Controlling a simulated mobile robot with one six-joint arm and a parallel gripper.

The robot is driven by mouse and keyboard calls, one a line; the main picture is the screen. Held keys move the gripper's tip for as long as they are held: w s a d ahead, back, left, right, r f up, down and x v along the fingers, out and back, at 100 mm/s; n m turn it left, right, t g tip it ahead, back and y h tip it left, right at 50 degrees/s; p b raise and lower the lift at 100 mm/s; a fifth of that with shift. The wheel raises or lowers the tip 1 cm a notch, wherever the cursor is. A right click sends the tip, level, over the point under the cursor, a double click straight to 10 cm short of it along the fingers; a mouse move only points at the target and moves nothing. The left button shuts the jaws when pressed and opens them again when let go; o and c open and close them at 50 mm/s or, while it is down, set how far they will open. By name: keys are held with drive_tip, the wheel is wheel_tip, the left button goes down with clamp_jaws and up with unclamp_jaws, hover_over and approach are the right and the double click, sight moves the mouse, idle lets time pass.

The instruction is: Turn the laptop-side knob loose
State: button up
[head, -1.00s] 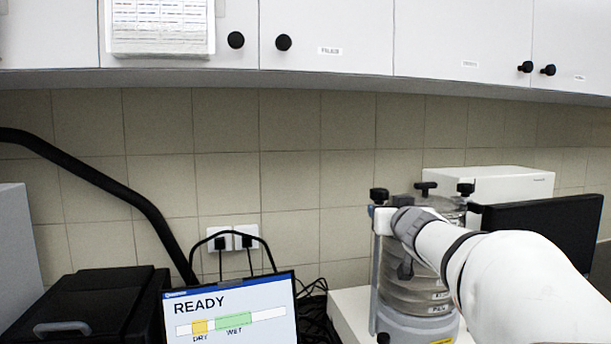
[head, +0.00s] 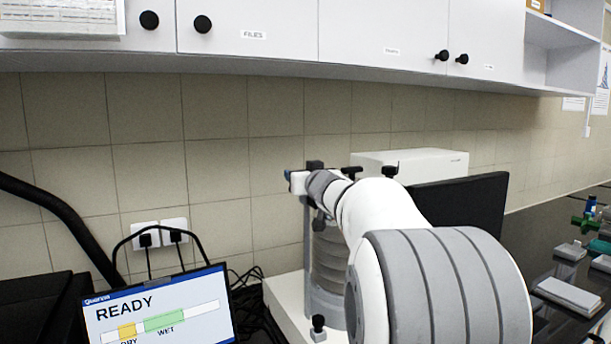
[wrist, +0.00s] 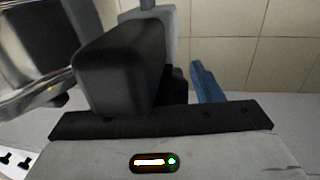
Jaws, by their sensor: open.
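The sieve shaker (head: 328,262), a stack of sieves with upright rods, stands right of the laptop (head: 158,312), partly hidden behind my arm. The laptop-side knob (head: 314,165) is black and sits atop the left rod. My gripper (head: 297,181) is open at that rod's top, right by the knob; whether it touches the knob I cannot tell. In the wrist view, a dark block fills the middle and a blue piece (wrist: 208,84) shows beside it. The knob cannot be made out clearly there.
Other black knobs (head: 390,168) stand on the shaker's far side. A dark monitor (head: 460,205) and a white box (head: 410,165) are behind my arm. Wall cabinets (head: 260,35) hang above. The laptop screen reads READY. Small items lie on the dark counter at right.

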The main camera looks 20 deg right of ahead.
drive_tip(key=shift+c, duration=0.4)
drive_tip(key=c, duration=0.9)
drive_tip(key=shift+r+p, duration=0.1)
drive_tip(key=shift+p, duration=0.4)
drive_tip(key=shift+s+a+n+g+y+p, duration=0.15)
drive_tip(key=shift+n+g+y+p, duration=0.25)
drive_tip(key=shift+n+y+p, duration=1.25)
drive_tip(key=shift+a+n+g+y+p, duration=0.35)
drive_tip(key=shift+n+y+p, duration=0.4)
drive_tip(key=shift+y+p, duration=1.75)
drive_tip(key=shift+s+a+n+g+y+p, duration=0.15)
drive_tip(key=shift+n+g+y+p, duration=0.3)
drive_tip(key=shift+n+y+p, duration=1.6)
drive_tip(key=shift+w+m+h+p, duration=0.1)
drive_tip(key=shift+m+h+p, duration=0.5)
drive_tip(key=shift+p, duration=0.25)
